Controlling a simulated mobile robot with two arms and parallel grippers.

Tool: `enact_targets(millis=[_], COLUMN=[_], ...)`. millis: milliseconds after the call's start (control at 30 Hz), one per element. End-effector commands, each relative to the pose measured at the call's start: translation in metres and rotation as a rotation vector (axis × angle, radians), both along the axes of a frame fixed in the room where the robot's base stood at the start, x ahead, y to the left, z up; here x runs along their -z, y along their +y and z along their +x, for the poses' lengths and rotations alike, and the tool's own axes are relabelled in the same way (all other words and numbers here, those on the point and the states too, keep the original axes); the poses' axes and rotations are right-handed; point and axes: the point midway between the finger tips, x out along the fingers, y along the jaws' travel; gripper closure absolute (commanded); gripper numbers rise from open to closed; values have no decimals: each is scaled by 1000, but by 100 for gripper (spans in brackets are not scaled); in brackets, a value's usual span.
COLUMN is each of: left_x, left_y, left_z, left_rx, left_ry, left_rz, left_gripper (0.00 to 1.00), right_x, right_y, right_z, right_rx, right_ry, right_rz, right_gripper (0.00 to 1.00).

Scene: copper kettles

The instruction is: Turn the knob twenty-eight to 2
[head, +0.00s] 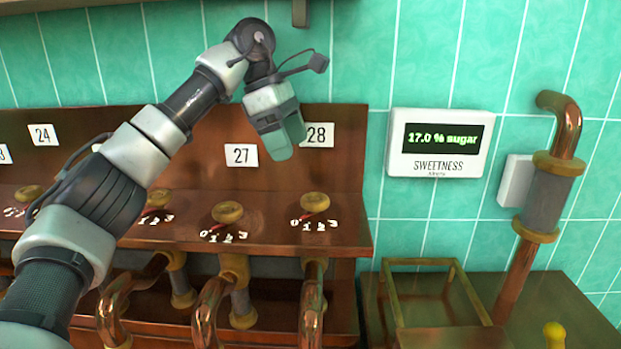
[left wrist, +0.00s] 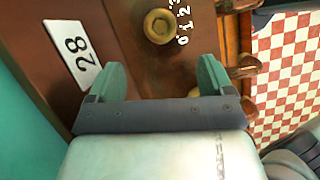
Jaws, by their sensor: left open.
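Knob twenty-eight (head: 315,202) is a round brass knob on the copper ledge, below the plate marked 28 (head: 318,134). A red pointer at its base points lower left, toward the 0 end of its white number scale (head: 314,224). My left gripper (head: 284,143) is above and behind the knob, partly in front of the 28 plate, with green fingers. In the left wrist view the fingers are apart and empty, and the knob (left wrist: 160,26) lies beyond them, not touched. The 28 plate (left wrist: 76,55) is at the left there. My right gripper is out of view.
Knob twenty-seven (head: 227,212) stands left on the same ledge, with more knobs beyond, partly behind my arm. A display (head: 436,143) reads 17.0 % sugar. Copper pipes (head: 312,300) run below the ledge. An open brass frame (head: 430,265) and a pipe stand at right.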

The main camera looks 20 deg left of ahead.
Motion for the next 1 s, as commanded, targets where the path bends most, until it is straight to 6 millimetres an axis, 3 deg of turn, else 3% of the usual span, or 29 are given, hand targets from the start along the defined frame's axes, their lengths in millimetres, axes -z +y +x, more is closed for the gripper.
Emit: enact_targets(millis=[200,600,800,1000], left_x=[19,84,98,100], left_y=[-7,-34,-40,-41], left_z=[1,2,3,3], left_rx=[0,1,-1,0], left_ry=[3,2,1,0], left_rz=[2,2,0,0], left_gripper=[18,18,18,18], right_x=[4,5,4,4], right_y=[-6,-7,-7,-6], right_z=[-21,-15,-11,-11], right_rx=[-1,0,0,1], right_ry=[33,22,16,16], right_rz=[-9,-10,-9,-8], right_gripper=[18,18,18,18])
